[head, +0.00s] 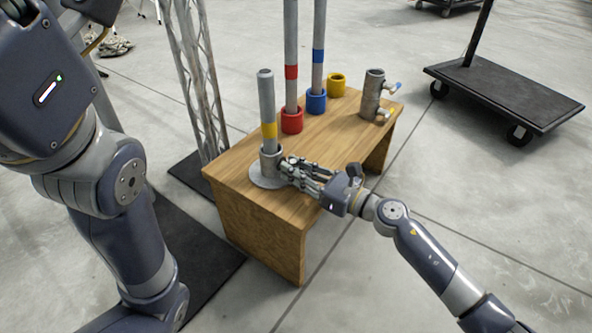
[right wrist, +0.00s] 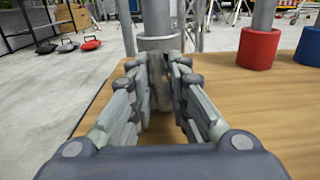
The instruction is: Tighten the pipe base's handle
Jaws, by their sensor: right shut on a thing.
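The grey pipe base (head: 271,160) stands on a round plate at the near left of the wooden table. A grey pipe (head: 266,95) with a yellow band stands upright in it. My right gripper (head: 288,168) reaches in from the right and is shut at the side of the base. In the right wrist view, the fingers of my right gripper (right wrist: 160,92) close on a narrow grey part, the handle (right wrist: 161,95), just below the pipe base's collar (right wrist: 158,43). The fingers hide most of the handle. My left arm shows at the left, but its gripper is out of view.
On the wooden table (head: 235,175), pipes stand in a red cup (head: 292,121) and a blue cup (head: 316,103). A yellow cup (head: 336,85) and another grey base with handles (head: 372,97) stand farther back. A metal truss (head: 195,80) rises beside the table's left edge.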

